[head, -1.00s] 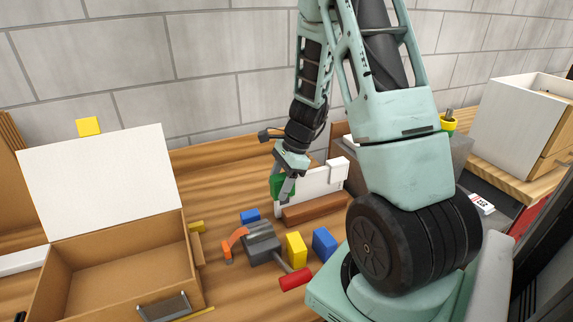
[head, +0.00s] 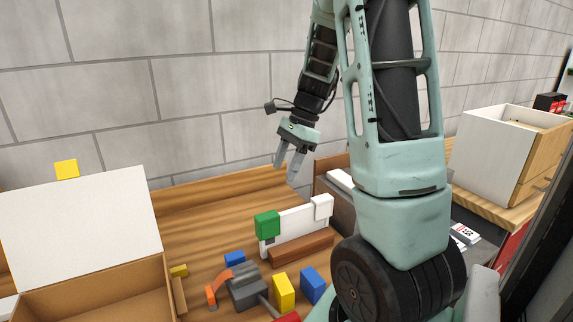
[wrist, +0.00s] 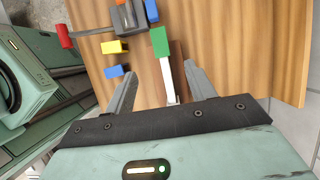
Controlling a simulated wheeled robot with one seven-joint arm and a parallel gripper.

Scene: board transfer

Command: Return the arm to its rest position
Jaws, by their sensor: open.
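My gripper (head: 289,163) is open and empty in the head view, raised above the table and pointing down. Its two fingers are spread apart in the wrist view (wrist: 158,85). Below it, a white board (head: 288,231) stands upright beside a brown wooden block (head: 301,246). A green block (head: 267,224) sits at the board's left end and a white block (head: 323,206) at its right end. The wrist view shows the green block (wrist: 160,42) beyond the fingers, clear of them. My arm is bent, its upper part in the right half of the head view.
An open cardboard box (head: 100,296) with a raised white lid (head: 85,225) stands at the left. A grey clamp-like tool (head: 246,290), blue blocks (head: 313,286) and a yellow block (head: 284,293) lie in front. A white drawer unit (head: 492,155) stands at the right. A block wall is behind.

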